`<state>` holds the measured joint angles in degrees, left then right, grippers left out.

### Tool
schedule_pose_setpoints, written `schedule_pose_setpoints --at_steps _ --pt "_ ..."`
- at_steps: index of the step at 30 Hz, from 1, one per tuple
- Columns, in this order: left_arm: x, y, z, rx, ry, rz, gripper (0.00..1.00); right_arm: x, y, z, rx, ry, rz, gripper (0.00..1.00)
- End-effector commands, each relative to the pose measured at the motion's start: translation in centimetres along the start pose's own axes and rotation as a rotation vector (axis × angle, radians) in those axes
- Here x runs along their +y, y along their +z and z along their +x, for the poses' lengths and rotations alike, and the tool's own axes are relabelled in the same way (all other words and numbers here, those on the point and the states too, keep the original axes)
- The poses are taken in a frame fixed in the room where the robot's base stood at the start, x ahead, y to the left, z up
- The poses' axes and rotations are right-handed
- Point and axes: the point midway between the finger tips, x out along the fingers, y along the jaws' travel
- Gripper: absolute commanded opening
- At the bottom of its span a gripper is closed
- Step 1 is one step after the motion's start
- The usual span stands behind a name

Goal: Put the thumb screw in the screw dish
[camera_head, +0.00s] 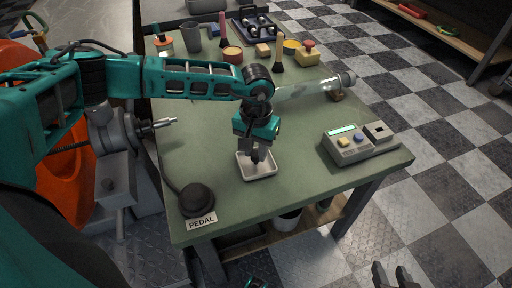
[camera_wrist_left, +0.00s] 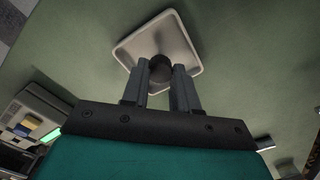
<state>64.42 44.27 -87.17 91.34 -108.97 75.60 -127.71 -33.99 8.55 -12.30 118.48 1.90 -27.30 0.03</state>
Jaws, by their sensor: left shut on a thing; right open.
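The screw dish (camera_head: 266,174) is a small white square tray on the green bench, near its front. It also shows in the left wrist view (camera_wrist_left: 183,25), below the fingers. My left gripper (camera_head: 258,157) points down over the dish. In the left wrist view its fingers (camera_wrist_left: 164,82) are shut on a dark round knob, the thumb screw (camera_wrist_left: 160,68), which lies within the dish outline. I cannot tell whether the screw touches the dish floor. My right gripper (camera_head: 391,276) is open and empty at the bottom right, away from the bench.
A black pedal (camera_head: 196,200) with a cable sits left of the dish. A grey control box (camera_head: 358,143) stands to the right. A clear cylinder (camera_head: 312,88) lies behind my left wrist. Cups, brushes and blocks crowd the far end. Bench around the dish is clear.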

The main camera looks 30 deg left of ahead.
Motion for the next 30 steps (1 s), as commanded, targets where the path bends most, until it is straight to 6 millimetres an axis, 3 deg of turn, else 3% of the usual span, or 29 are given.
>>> schedule_pose_setpoints --at_steps 2,3,12,22,30 --pt "0.0 0.0 0.3 0.0 0.0 0.0 0.0 0.0 0.2 0.1 0.0 0.0 0.001 0.43" --pt "0.0 0.0 0.2 0.0 0.0 0.0 0.3 0.0 0.1 0.1 0.0 0.0 0.001 0.43" --pt "0.0 0.0 0.2 0.0 0.0 0.0 0.58 0.0 0.1 0.1 0.0 0.0 0.0 0.43" --pt "0.0 0.0 -0.5 0.001 0.0 0.0 0.58 0.0 -0.1 0.0 0.0 0.0 0.0 0.43" --pt "0.0 -0.1 -5.8 0.004 0.001 0.001 0.58 -0.1 -1.1 -0.7 0.0 0.0 0.0 0.43"
